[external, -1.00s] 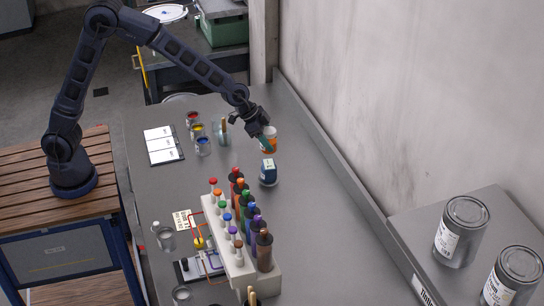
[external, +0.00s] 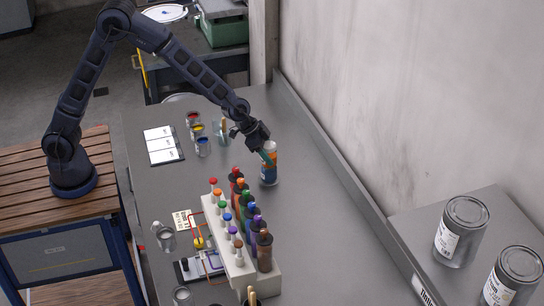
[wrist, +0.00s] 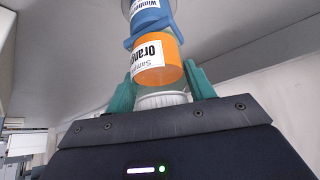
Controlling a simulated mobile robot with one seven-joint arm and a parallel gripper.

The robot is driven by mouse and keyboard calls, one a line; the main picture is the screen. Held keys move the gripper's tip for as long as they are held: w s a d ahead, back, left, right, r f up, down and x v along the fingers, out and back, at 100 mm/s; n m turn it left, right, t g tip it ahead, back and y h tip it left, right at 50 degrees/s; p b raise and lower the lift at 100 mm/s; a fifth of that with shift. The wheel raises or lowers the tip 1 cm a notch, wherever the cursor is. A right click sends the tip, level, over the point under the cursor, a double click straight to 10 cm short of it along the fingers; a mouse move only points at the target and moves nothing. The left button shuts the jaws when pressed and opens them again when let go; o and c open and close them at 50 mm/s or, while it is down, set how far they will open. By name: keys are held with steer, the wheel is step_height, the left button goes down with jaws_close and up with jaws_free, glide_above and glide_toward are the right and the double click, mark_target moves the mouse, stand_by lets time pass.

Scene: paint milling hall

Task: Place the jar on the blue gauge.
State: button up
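The jar (external: 268,163), orange with a pale cap, is upright directly above the blue gauge (external: 269,180) on the grey bench. In the wrist view the jar (wrist: 158,62) shows its orange body and part of a label, with the blue gauge (wrist: 150,22) right beyond it. The two look in line and touching, though a thin gap cannot be ruled out. My gripper (external: 266,156) comes in from the upper left. Its teal fingers (wrist: 160,92) flank the jar closely at the white ribbed cap and appear shut on it.
A white rack (external: 230,248) with several coloured bottles stands just in front of the gauge. Small paint pots (external: 202,147) and a glass beaker (external: 222,130) stand to the left. The wall-side rim (external: 330,155) runs on the right. Bench between is clear.

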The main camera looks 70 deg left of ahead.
steer(key=o, duration=0.4)
steer(key=shift+o, duration=0.2)
steer(key=shift+s+a+r, duration=0.1)
steer(key=shift+s+r, duration=0.05)
steer(key=shift+r, duration=0.35)
steer(key=s+a+r+n, duration=0.1)
steer(key=s+a+r, duration=0.4)
steer(key=s+r, duration=0.35)
steer(key=s+a+r, duration=0.5)
steer(key=s+r, duration=0.2)
steer(key=r, duration=0.3)
steer(key=s+a+r+n+y, duration=0.1)
steer(key=s+a, duration=0.4)
steer(key=s, duration=0.5)
steer(key=s+a+r+n+y, duration=0.1)
steer(key=s+a, duration=0.4)
steer(key=s, duration=0.6)
steer(key=s+a+r+n+g+y, duration=0.1)
steer(key=s+a, duration=0.4)
steer(key=s, duration=0.6)
steer(key=shift+s+r+n, duration=0.15)
steer(key=shift+r+n, duration=0.45)
steer(key=shift+n, duration=0.2)
